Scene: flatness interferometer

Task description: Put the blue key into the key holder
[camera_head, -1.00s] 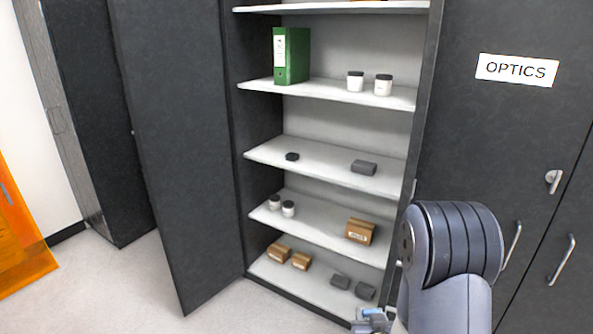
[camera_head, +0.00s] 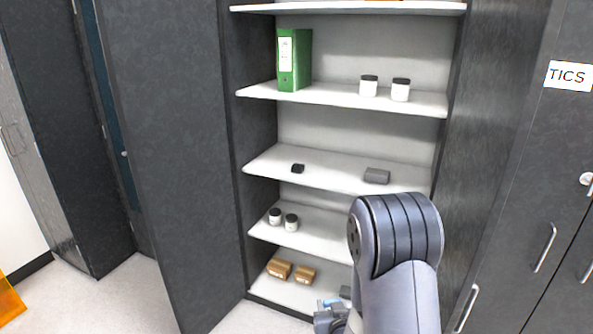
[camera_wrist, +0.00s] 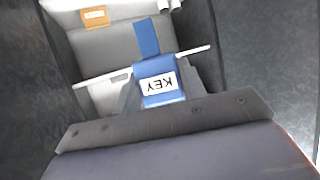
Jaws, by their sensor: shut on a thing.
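The blue key (camera_wrist: 160,84) has a white label reading KEY, upside down in the wrist view, and a blue strip beyond it. My gripper (camera_head: 329,316) is shut on the blue key and holds it out in front of the open cabinet. In the head view only a small bit of blue shows at the gripper, at the bottom edge, beside my arm. I cannot make out a key holder in either view.
The open cabinet has light shelves (camera_head: 340,98) with a green binder (camera_head: 294,60), white jars (camera_head: 400,90), dark small blocks (camera_head: 376,176) and brown boxes (camera_head: 279,269). An open dark door (camera_head: 170,170) stands at the left. Closed cabinets with handles (camera_head: 545,248) stand at the right.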

